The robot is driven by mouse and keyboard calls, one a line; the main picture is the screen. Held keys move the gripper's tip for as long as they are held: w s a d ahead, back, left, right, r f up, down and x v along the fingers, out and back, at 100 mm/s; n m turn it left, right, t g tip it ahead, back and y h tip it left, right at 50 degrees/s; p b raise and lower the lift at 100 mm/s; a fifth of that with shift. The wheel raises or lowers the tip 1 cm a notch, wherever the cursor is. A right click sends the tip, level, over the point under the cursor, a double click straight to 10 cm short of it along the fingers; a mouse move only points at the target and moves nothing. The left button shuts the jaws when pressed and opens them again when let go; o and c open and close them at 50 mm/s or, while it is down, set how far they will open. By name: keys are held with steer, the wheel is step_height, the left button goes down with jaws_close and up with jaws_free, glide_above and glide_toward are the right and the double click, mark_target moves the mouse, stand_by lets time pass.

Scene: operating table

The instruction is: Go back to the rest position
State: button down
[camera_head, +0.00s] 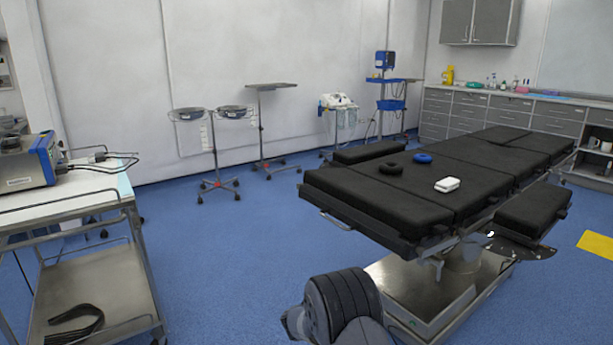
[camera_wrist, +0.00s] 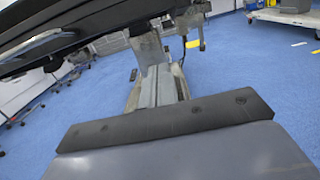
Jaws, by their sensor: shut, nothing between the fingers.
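The black padded operating table (camera_head: 345,195) stands at the right in the head view on a metal pedestal base (camera_head: 420,295). A dark rounded link of my arm (camera_head: 345,305) shows at the bottom middle, in front of the table's near end.
A trolley (camera_head: 100,260) with a blue and grey device (camera_head: 28,163) stands at the left. Wheeled stands line the back wall. Blue floor is clear between trolley and table.

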steer(key=w+d+r+p, duration=0.1)
steer(key=w+d+r, duration=0.3)
steer(key=d, duration=0.3)
steer(key=shift+w+r, duration=0.25)
steer(key=shift+w, duration=0.3)
steer(key=shift+f, duration=0.1)
